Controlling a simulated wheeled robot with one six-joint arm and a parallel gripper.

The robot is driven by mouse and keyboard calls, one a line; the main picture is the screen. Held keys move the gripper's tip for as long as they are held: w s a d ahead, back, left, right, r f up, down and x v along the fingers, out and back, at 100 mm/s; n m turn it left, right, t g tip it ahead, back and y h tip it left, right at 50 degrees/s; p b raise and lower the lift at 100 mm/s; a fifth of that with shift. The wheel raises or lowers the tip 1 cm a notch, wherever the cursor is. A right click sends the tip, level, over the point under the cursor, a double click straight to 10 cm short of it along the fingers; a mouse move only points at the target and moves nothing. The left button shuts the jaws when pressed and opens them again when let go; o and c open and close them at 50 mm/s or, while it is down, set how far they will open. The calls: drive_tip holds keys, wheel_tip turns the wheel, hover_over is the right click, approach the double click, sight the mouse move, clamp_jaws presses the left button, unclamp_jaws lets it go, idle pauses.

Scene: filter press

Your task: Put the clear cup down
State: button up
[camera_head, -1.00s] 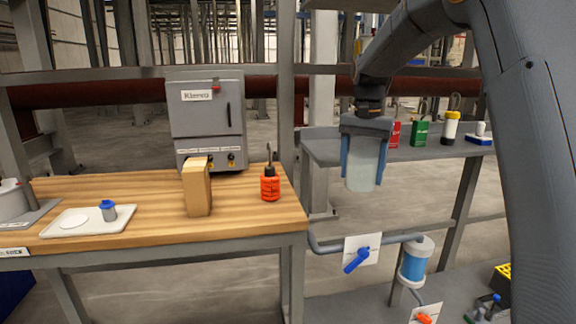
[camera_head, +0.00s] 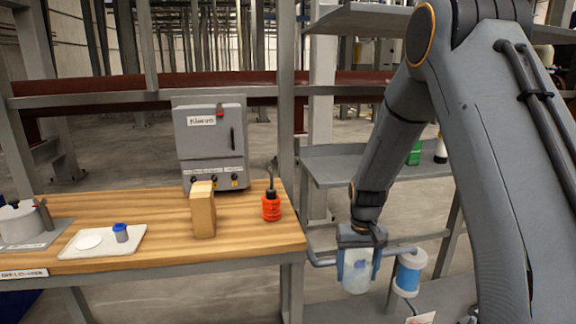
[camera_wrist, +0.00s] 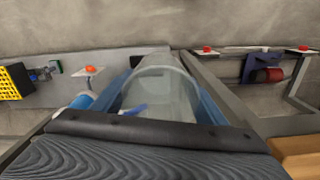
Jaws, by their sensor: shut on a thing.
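The clear cup (camera_head: 356,274) is a pale, see-through cylinder, held upright in the head view. My gripper (camera_head: 358,268) is shut on it, with one blue finger on each side. The cup hangs to the right of the wooden bench and lower than its top, in front of the grey pipe. In the wrist view the cup (camera_wrist: 160,88) lies between the blue fingers, and its far rim is visible. I cannot tell whether its base touches anything.
A blue-and-white filter housing (camera_head: 409,272) stands close right of the cup. The wooden bench (camera_head: 160,240) holds a tray (camera_head: 75,247), a wooden block (camera_head: 203,212), an orange bottle (camera_head: 271,206) and a grey control box (camera_head: 211,145). A grey shelf (camera_head: 335,165) is behind my arm.

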drive_tip(key=s+f, duration=0.9)
drive_tip(key=s, duration=0.2)
drive_tip(key=shift+s, duration=0.2)
drive_tip(key=shift+r, duration=0.1)
